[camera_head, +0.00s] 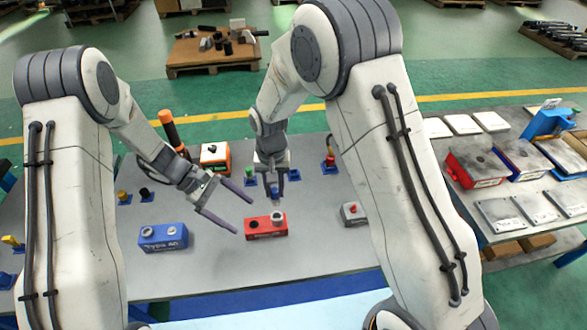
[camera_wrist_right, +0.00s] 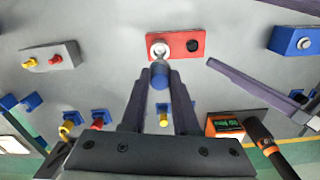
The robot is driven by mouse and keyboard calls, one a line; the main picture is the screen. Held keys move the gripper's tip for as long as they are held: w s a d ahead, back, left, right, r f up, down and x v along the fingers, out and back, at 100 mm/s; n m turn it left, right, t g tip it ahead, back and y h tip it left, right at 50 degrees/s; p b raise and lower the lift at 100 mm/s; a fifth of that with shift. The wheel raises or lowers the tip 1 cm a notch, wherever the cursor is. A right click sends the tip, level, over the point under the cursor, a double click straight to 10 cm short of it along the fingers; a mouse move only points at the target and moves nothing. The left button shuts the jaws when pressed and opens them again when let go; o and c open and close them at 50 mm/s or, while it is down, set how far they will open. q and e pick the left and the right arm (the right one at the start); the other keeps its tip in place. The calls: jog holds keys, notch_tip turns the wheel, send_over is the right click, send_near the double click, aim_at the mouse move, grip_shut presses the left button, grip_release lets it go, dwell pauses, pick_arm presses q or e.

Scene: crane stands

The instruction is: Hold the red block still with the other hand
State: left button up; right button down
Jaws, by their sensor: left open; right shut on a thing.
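My right gripper (camera_head: 267,197) is shut on a small blue-topped piece (camera_wrist_right: 159,76), just over the ring end. Its grey tip appears at the ring; I cannot tell whether it is inside. My left gripper (camera_head: 244,217) is open at the block's left side, its fingers pointing towards it.
A blue block (camera_head: 163,246) lies to the left and a grey block (camera_head: 354,213) to the right. An orange box (camera_head: 215,158) and small coloured pieces on blue holders stand behind. A side table (camera_head: 487,238) with trays and plates is at right.

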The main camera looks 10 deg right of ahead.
pick_arm(q)
jog(key=w+a+f+n+t+h, duration=0.1)
jog(key=a+f+n, duration=0.1)
jog(key=f, duration=0.1)
jog(key=w+a+f+n+t+h, duration=0.1)
jog(key=w+a+f+n, duration=0.1)
jog(key=f, duration=0.1)
jog(key=w+a+f+n+t, duration=0.1)
jog(key=a+f+n, duration=0.1)
jog(key=f, duration=0.2)
jog(key=shift+w+a+n+h, duration=0.15)
jog(key=shift+a+n+h, duration=0.2)
jog(key=shift+n+h, duration=0.05)
jog(key=shift+x, duration=4.5)
jog(key=shift+a+f, duration=0.1)
grip_shut()
jog(key=shift+w, duration=0.1)
